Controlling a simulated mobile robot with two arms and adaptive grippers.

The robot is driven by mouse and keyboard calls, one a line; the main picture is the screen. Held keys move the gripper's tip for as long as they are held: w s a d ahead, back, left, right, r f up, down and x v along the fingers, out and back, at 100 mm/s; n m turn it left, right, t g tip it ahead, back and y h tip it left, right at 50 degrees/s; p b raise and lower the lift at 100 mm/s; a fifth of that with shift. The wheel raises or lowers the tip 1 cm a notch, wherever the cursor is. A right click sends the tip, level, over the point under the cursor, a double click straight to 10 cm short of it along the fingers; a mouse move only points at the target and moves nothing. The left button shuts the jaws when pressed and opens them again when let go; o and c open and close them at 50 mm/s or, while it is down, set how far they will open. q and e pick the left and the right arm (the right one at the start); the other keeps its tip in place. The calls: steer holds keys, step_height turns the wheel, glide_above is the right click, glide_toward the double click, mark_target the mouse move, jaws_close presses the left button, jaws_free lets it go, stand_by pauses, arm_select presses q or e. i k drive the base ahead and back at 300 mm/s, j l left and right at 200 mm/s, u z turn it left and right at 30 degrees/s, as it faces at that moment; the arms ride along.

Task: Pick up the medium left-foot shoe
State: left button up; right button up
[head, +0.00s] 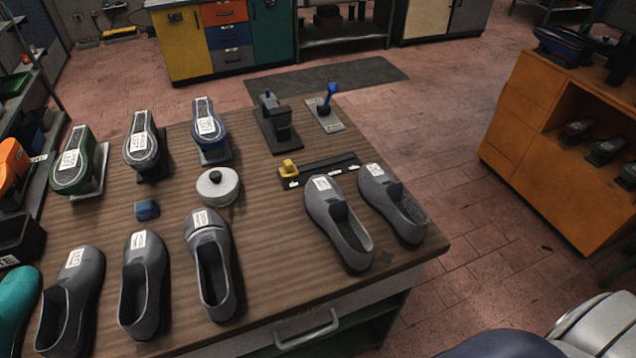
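Three grey slip-on shoes stand in a row at the front left of the wooden table (275,235): a left one (70,312), a middle one (145,290) and a right one (213,265). Two more grey shoes lie together at the right end, an inner one (345,235) and an outer one (398,210). Each has a white label, too small to read surely, so I cannot tell which is the medium left-foot shoe. Neither of my grippers is in view.
Green (78,165), grey (144,150) and blue (211,133) labelled shoe-shaped forms stand behind. A round white pot (217,187), a blue block (147,210), a black rack (318,171) and a dark press-like device (276,124) are on the table. An orange cabinet (530,120) stands right.

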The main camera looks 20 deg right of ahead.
mark_target(408, 221)
steer(key=z, duration=1.25)
steer(key=l+u, duration=0.1)
steer(key=l, duration=0.15)
